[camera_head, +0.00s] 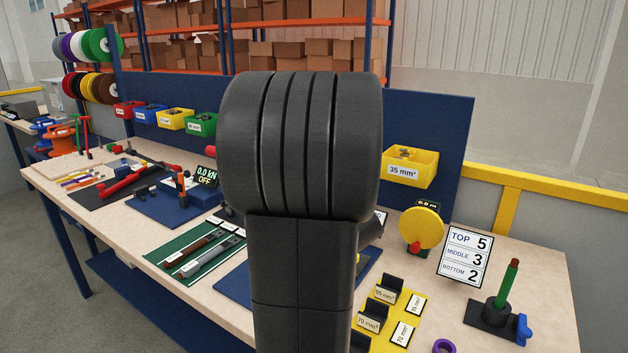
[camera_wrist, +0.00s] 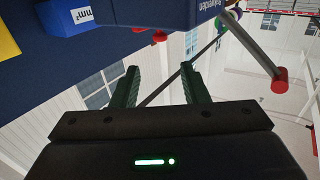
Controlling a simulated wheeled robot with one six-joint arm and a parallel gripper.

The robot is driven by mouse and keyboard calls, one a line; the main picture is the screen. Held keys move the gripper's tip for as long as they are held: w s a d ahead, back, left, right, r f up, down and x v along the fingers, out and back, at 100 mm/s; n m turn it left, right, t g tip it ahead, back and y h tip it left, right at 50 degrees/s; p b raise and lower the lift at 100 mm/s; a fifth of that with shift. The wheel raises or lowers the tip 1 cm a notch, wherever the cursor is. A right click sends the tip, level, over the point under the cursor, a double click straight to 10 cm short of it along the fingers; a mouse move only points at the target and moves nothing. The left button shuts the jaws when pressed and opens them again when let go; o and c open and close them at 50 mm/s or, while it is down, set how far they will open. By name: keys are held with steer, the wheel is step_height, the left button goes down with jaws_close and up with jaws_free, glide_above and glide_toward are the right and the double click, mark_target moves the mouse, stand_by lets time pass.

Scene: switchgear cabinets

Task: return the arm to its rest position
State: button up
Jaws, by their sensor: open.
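My arm stands upright in the middle of the head view, its dark links blocking the centre of the bench. The head view does not show my gripper's fingers. In the wrist view my gripper (camera_wrist: 162,88) shows two green fingers spread apart with nothing between them. The wrist picture is tilted, with part of the blue panel (camera_wrist: 60,70) at the left and wall windows beyond the fingers. A blue bin (camera_wrist: 66,17) shows at its upper left.
The workbench (camera_head: 105,208) carries tools, a green mat (camera_head: 180,262), yellow holders (camera_head: 385,310), a sign (camera_head: 465,256) and a post with a green-red rod (camera_head: 508,285). Bins, including a yellow one (camera_head: 410,168), hang on the blue back panel (camera_head: 455,130). A yellow rail (camera_head: 550,193) runs behind.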

steer(key=p+x, duration=0.2)
steer(key=x, duration=1.2)
steer(key=shift+p, duration=0.45)
steer(key=shift+y, duration=0.3)
steer(key=shift+s+n, duration=0.15)
steer(key=shift+n, duration=0.15)
steer(key=shift+f+b, duration=0.15)
steer(key=shift+b, duration=0.25)
